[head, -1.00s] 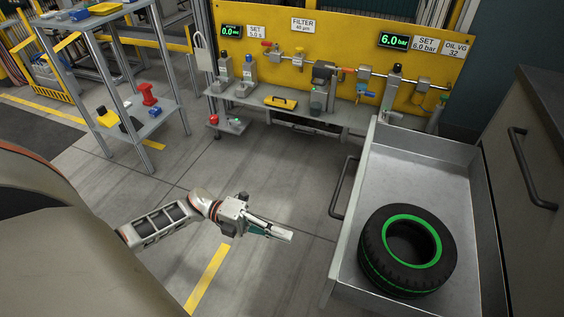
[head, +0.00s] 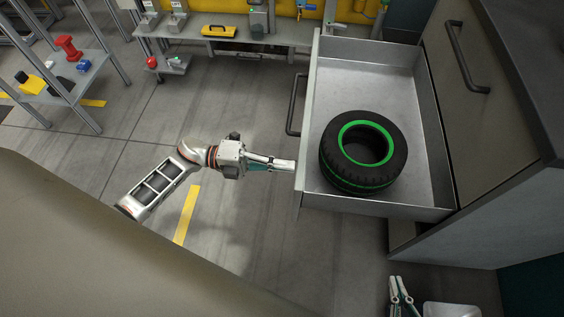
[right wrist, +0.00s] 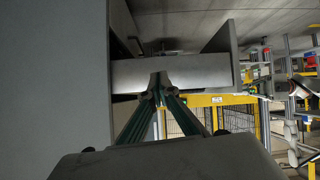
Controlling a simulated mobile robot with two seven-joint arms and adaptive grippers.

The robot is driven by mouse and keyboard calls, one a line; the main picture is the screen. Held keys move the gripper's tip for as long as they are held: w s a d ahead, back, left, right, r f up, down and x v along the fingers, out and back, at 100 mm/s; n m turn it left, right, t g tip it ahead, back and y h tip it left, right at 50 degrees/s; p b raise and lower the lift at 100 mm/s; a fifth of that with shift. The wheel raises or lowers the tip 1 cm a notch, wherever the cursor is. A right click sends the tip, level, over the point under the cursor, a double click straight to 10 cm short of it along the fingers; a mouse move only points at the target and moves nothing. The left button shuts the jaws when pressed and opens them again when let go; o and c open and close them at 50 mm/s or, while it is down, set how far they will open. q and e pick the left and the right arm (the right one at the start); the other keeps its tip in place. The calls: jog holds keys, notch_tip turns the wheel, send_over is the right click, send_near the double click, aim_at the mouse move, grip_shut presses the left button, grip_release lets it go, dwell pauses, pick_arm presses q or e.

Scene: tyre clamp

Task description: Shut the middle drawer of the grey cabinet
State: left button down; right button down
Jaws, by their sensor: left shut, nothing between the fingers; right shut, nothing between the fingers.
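The grey cabinet (head: 480,215) stands at the right in the head view. Its middle drawer (head: 390,62) is pulled well out to the left, with its dark bar handle (head: 293,105) on the front panel. A black tyre with green rings (head: 340,172) lies flat inside. My left gripper (head: 290,165) is shut and empty, its tips at the drawer's front panel near the handle; contact is unclear. My right gripper (head: 399,283) is shut and empty at the bottom edge, near the cabinet. In the right wrist view its fingers (right wrist: 160,82) point at the drawer's side (right wrist: 180,73).
A closed upper front with a dark handle (head: 465,60) is above the open drawer. A workbench (head: 230,38) with a yellow case (head: 219,31) stands at the back. A shelf rack (head: 75,85) stands at the left.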

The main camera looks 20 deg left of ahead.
aim_at(347, 177)
pick_arm(q)
jog(key=shift+d, duration=0.15)
